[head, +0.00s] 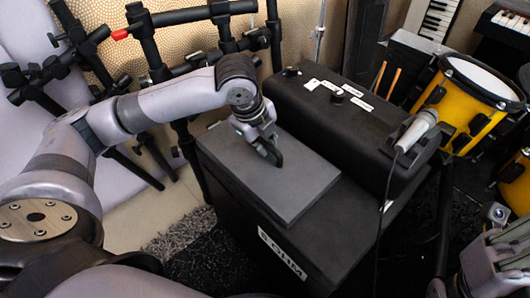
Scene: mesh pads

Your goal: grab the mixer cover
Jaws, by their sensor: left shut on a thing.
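A flat grey slab, which I take for the mixer cover (305,184), lies on top of a black cabinet (290,232) marked "8 OHM". My left gripper (272,156) points down at the slab's upper middle, its dark fingers closed at the surface. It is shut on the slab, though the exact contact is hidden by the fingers. The slab looks flat on the cabinet, not visibly lifted. Part of my right arm shows at the lower right edge; the state of its fingers cannot be made out.
A black box (325,125) with white labels and knobs stands just behind and right of the slab. A microphone (416,130) with a hanging cable rests at its right end. Black stands (150,45) crowd the back left. A yellow drum (465,112) stands at right.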

